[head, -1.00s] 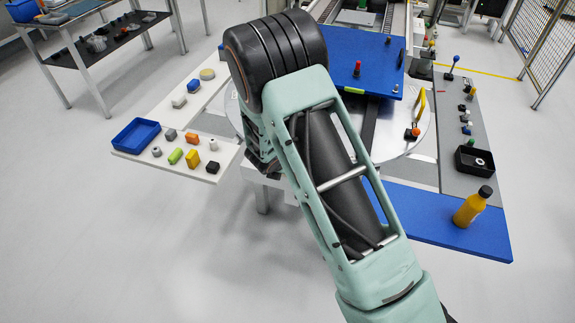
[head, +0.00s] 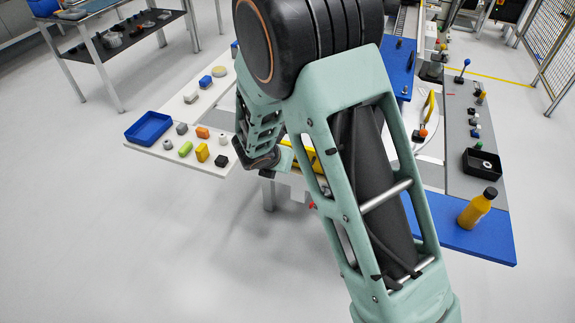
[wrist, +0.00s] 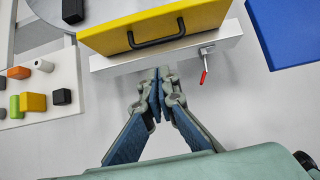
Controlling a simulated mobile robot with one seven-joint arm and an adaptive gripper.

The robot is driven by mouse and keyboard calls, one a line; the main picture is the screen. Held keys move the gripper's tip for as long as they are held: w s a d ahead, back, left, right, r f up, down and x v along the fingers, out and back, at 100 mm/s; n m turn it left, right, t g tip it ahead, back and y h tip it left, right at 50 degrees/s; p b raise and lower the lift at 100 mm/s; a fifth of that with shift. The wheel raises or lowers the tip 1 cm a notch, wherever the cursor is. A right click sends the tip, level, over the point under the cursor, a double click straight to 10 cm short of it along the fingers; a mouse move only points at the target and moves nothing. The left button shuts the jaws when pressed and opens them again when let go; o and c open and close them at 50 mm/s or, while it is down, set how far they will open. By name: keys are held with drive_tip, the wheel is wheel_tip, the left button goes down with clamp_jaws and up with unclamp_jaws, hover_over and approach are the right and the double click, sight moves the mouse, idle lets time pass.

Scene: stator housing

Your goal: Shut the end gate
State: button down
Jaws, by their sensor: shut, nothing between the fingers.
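A yellow panel with a black bar handle (wrist: 115,33), which looks like the end gate, spans the top of the wrist view. It stands behind a pale metal ledge (wrist: 125,62); whether it is open or shut I cannot tell. A small red-handled lever (wrist: 204,66) hangs at the ledge's right end. My gripper (wrist: 160,72) is shut and empty, its fingertips close to the ledge's near edge, below the handle. Contact is unclear. In the head view only a strip of the yellow panel (head: 303,160) shows; my arm hides the rest and the fingers.
A white side board (head: 200,150) with coloured blocks and a blue tray (head: 150,129) lies left. Right are a grey board (head: 465,130) with small parts, a black box (head: 482,163), and an orange bottle (head: 477,208) on a blue board (head: 450,230). Open floor lies in front.

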drive_tip(key=s+d+f+m+t+h+b, duration=0.1)
drive_tip(key=s+d+f+t+h+b, duration=0.15)
drive_tip(key=f+b, duration=0.4)
drive_tip(key=s+d+f+t+h+b, duration=0.1)
drive_tip(key=d+f+h+b, duration=0.2)
drive_tip(key=f+b, duration=0.3)
drive_tip(key=s+a+f+n+t+y+b, duration=0.1)
drive_tip(key=s+a+f+t+y+b, duration=0.15)
drive_tip(key=a+t+b, duration=0.6)
drive_tip(key=w+d+r+b, duration=0.2)
drive_tip(key=w+d+b, duration=0.1)
drive_tip(key=w, duration=0.3)
drive_tip(key=w+d+r+h+b, duration=0.1)
drive_tip(key=w+d+r+b, duration=0.1)
drive_tip(key=w, duration=0.4)
drive_tip(key=shift+d+r+b, duration=0.2)
drive_tip(key=shift+d+b, duration=0.4)
drive_tip(key=shift+d, duration=0.15)
